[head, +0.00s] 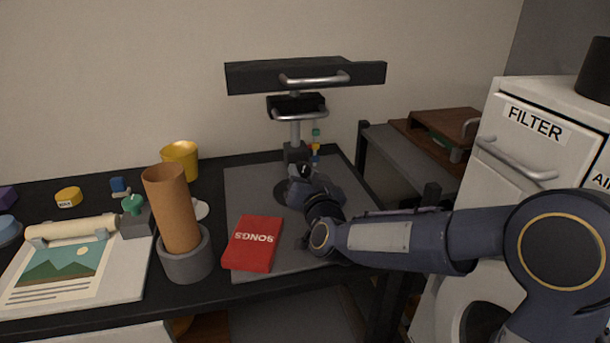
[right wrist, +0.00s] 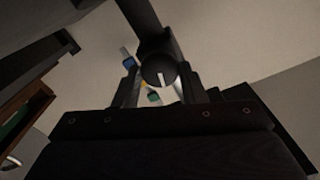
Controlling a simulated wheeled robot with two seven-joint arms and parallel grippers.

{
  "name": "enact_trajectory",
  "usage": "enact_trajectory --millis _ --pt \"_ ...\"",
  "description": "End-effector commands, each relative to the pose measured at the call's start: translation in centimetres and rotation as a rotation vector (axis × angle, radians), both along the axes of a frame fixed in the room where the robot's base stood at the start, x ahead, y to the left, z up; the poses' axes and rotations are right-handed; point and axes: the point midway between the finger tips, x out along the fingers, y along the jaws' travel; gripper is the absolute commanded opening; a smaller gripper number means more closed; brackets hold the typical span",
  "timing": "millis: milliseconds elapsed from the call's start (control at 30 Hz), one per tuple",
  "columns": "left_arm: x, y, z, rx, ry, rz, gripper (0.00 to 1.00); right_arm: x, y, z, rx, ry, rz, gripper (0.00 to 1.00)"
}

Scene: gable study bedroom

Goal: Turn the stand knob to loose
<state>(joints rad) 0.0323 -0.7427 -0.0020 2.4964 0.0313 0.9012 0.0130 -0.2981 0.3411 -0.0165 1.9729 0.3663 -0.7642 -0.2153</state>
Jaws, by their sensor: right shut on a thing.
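The stand has an upright grey post (head: 295,132) with a dark block (head: 292,152) low on it and a wide black top with a bar handle. Its round black knob (right wrist: 157,70) shows in the right wrist view, between my two fingers. A pale line on the knob's face points toward the bottom of that picture, near a small green marker (right wrist: 153,98). Blue (right wrist: 126,57) and yellow markers are beside the knob. My right gripper (head: 303,171) is shut on the knob; in the head view it hides the knob. My left gripper is out of view.
A red book (head: 253,243) lies on the grey mat (head: 250,190), left of my right arm. A brown tube stands in a grey holder (head: 187,262) further left. A yellow cup (head: 181,160) stands behind it. A white cabinet (head: 535,150) is on the right.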

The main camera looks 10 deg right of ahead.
Motion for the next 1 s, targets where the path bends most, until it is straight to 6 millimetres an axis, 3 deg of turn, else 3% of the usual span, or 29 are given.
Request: enact_trajectory --millis 200,233,400,733,1000 --pt "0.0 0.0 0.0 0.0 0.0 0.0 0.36 0.0 0.0 -0.1 0.0 0.001 0.0 0.15" --pt "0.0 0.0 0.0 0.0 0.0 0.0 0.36 0.0 0.0 -0.1 0.001 0.002 0.001 0.39" --pt "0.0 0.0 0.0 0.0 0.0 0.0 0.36 0.0 0.0 -0.1 0.001 0.001 0.0 0.59" --pt "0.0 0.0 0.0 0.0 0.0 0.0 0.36 -0.4 0.0 0.1 0.002 0.0 0.001 0.59" --pt "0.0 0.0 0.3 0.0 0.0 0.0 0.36 -4.7 -0.1 0.1 0.001 -0.001 0.002 0.59"
